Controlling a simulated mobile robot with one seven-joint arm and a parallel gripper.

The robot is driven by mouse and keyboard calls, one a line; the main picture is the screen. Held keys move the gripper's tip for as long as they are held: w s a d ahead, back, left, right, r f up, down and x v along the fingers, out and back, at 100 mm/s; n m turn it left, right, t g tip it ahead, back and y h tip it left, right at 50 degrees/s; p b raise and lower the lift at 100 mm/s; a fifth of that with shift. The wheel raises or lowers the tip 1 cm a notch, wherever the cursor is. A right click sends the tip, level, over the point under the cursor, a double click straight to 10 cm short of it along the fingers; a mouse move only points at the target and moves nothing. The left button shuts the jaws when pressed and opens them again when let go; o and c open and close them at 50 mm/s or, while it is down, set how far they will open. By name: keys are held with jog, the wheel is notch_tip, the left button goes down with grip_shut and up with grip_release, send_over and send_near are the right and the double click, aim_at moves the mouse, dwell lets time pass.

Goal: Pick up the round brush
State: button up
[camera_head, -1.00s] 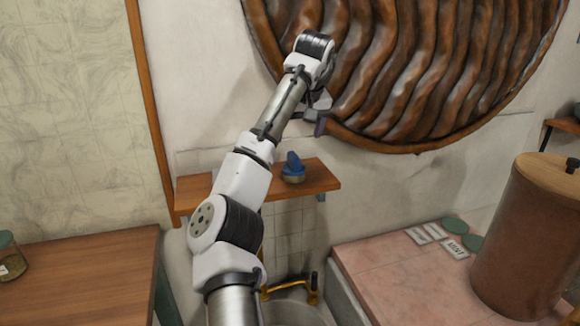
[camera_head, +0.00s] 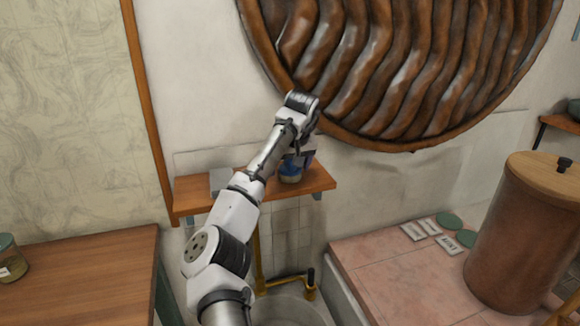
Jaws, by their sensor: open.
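The round brush (camera_head: 291,176), with a blue top and a paler round base, stands on the small wooden wall shelf (camera_head: 318,182). My gripper (camera_head: 302,160) is open and points down right at the brush, over its upper part. It hides some of the blue top. I cannot tell whether the fingers touch the brush or are around it.
A pale grey block (camera_head: 219,181) sits at the shelf's left, partly behind my arm. A large ribbed brown wall disc (camera_head: 400,75) hangs just above. Below are a sink (camera_head: 290,312) and brass tap (camera_head: 308,289). A brown drum (camera_head: 525,240) stands on the pink counter (camera_head: 380,265).

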jog(key=shift+c, duration=0.2)
jog(key=c, duration=1.1)
jog(key=shift+o, duration=0.2)
jog(key=shift+r, duration=0.15)
notch_tip(320, 180, up, 20)
jog(key=shift+f+p, duration=0.1)
jog(key=shift+p, duration=0.55)
